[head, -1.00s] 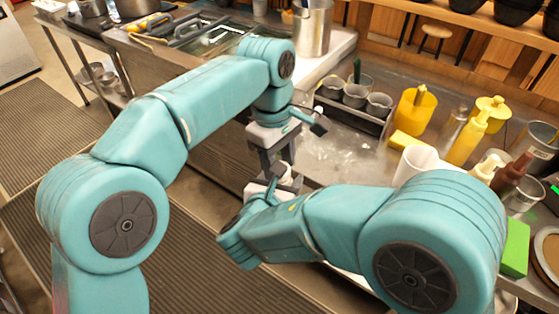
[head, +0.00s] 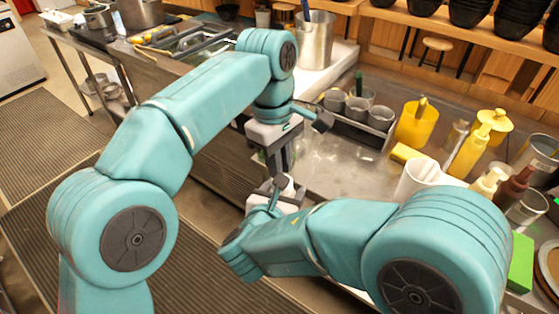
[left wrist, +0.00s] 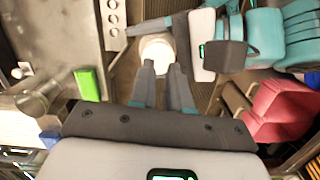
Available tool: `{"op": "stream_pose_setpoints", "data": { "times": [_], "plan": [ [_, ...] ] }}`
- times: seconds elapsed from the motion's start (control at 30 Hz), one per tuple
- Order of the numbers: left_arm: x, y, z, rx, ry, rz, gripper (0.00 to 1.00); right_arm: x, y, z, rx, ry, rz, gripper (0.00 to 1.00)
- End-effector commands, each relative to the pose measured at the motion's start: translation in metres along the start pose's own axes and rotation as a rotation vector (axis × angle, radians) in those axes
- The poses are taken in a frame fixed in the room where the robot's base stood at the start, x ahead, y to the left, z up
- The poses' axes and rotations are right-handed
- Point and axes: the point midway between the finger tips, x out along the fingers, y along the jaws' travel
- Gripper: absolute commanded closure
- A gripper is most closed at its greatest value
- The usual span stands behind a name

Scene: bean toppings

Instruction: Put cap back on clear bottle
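A small, pale bottle-like object (head: 287,187) stands at my right gripper (head: 276,190), mostly hidden by it. In the left wrist view its round white top (left wrist: 157,50) faces me, with the right gripper's dark fingers around it. My left gripper (head: 280,160) points down just above it. In the left wrist view the left fingertips (left wrist: 161,66) are a little apart, at the near edge of the white top. I cannot make out a separate cap, or whether the left fingers hold one.
Both grippers are in front of the steel counter (head: 335,165). On it are a rack of metal cups (head: 357,105), a yellow container (head: 416,122), a white cup (head: 420,178), squeeze bottles (head: 470,150) and a green block (head: 521,262). The counter's middle is clear.

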Motion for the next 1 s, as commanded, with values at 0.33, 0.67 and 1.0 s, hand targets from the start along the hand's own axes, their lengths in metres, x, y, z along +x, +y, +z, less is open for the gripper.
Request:
{"op": "stream_pose_setpoints", "data": {
  "times": [0.33, 0.67, 1.0],
  "plan": [
    [-0.022, 0.001, 0.000, -0.001, 0.001, 0.005, 0.83, 0.000, 0.000, 0.001, 0.001, -0.002, 0.000, 1.00],
    [-0.041, -0.001, 0.000, 0.000, 0.000, 0.000, 0.83, 0.000, 0.000, 0.001, 0.001, -0.002, 0.000, 1.00],
    [-0.040, 0.000, -0.001, 0.162, 0.005, 0.003, 0.34, 0.000, 0.000, 0.001, 0.001, -0.002, 0.000, 1.00]
  ]
}}
